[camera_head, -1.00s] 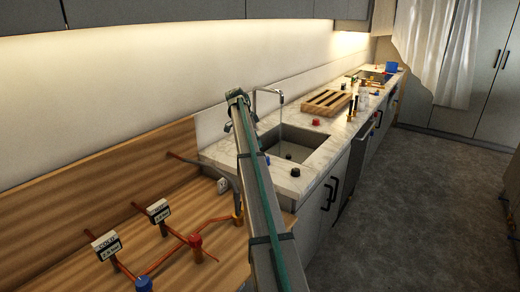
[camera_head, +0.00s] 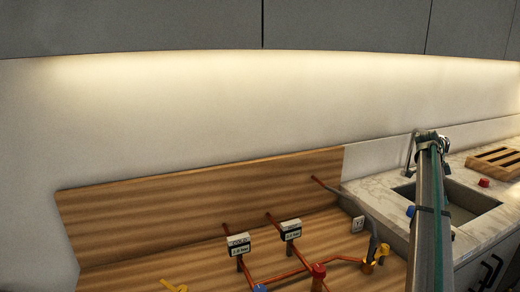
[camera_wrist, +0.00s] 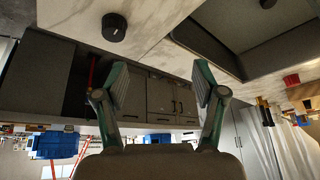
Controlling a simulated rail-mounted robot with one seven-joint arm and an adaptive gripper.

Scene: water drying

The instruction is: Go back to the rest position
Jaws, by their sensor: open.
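My gripper (camera_wrist: 160,88) is open and empty in the wrist view, its two green-padded fingers spread apart with nothing between them. In that view a dark round knob (camera_wrist: 114,27) on the pale marble counter shows above and to the left of the fingers. In the head view my arm rises at the right, in front of the sink, and its far end is near the tap (camera_head: 410,150). The fingers are too small to make out there.
A wooden worktop holds copper pipes (camera_head: 285,275), two gauges (camera_head: 238,243), a red knob (camera_head: 319,270) and a blue knob (camera_head: 261,288). Right of it are the sink (camera_head: 465,203), a slatted wooden rack (camera_head: 497,160) and a red object (camera_head: 484,183). Grey cabinets (camera_head: 350,25) hang above.

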